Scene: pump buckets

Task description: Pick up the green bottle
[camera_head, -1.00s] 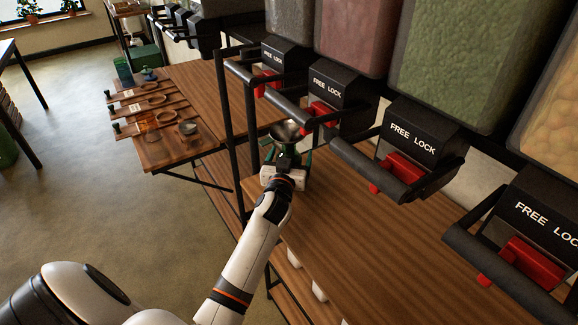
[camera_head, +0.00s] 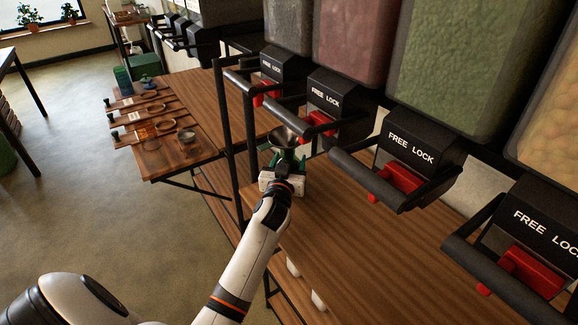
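The green bottle (camera_head: 285,158) stands near the shelf's left end, under the dispensers. A metal funnel (camera_head: 284,137) sits in its top. My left gripper (camera_head: 284,166) reaches in from the front with its fingers on both sides of the bottle. The fingers look closed in against it, though the gripper's body hides the lower bottle and its base. My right gripper is not in view.
Dispensers with black handles (camera_head: 374,184) and red levers (camera_head: 398,180) overhang the wooden shelf (camera_head: 375,255). A black post (camera_head: 250,130) stands just left of the bottle. A side table (camera_head: 195,88) holds jars and small bowls. The shelf's right part is clear.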

